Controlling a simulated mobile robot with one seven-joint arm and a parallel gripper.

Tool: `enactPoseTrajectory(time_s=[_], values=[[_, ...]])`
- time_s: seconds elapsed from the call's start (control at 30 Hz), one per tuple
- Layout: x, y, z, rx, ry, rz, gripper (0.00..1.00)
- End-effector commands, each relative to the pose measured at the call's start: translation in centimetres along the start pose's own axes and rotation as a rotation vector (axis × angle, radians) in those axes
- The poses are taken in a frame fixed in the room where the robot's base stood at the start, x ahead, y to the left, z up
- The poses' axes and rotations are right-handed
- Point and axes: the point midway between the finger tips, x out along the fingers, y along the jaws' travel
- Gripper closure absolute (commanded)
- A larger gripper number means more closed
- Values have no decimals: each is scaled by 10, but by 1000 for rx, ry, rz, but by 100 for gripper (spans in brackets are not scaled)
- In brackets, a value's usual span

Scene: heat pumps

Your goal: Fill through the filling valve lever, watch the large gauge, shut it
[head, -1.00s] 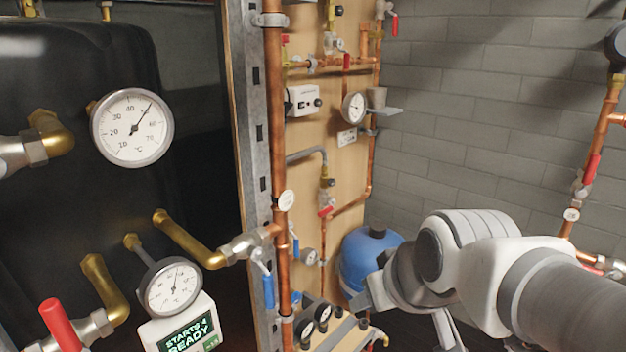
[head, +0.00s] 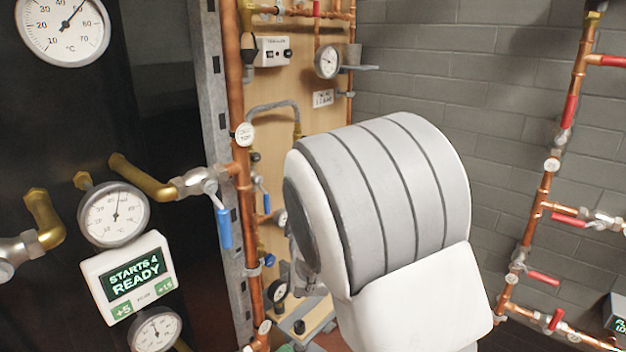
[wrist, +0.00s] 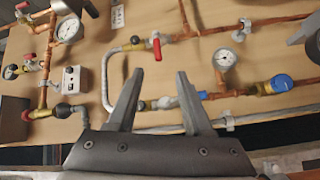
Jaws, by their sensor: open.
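My gripper (wrist: 157,75) is open and empty in the wrist view, its two fingers spread before the wooden board. A red lever (wrist: 156,47) on a brass fitting lies just beyond the fingertips, with no contact visible. A round gauge (wrist: 225,58) is to their right and another gauge (wrist: 68,28) is at upper left. In the head view, a gauge (head: 327,62) sits on the board and a large round °C dial (head: 62,28) is on the black tank. I cannot tell which lever is the filling valve.
A blue-handled valve (head: 223,228) and a display reading "STARTS 4 READY" (head: 135,275) stand left. Copper pipes with red levers (head: 568,112) run along the right brick wall. Blue-capped fittings (wrist: 282,84) are right of the fingers in the wrist view.

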Motion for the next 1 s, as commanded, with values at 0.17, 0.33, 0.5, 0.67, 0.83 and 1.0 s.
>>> enactPoseTrajectory(time_s=[0.17,0.33,0.5,0.67,0.83,1.0], values=[[4,-19,-14,-130,35,91,49],[10,-18,-18,-155,41,113,49],[32,-15,-18,-152,39,113,49],[59,-13,-19,-152,40,111,49],[87,-10,-20,-151,39,111,49],[113,-7,-21,-150,39,111,49]])
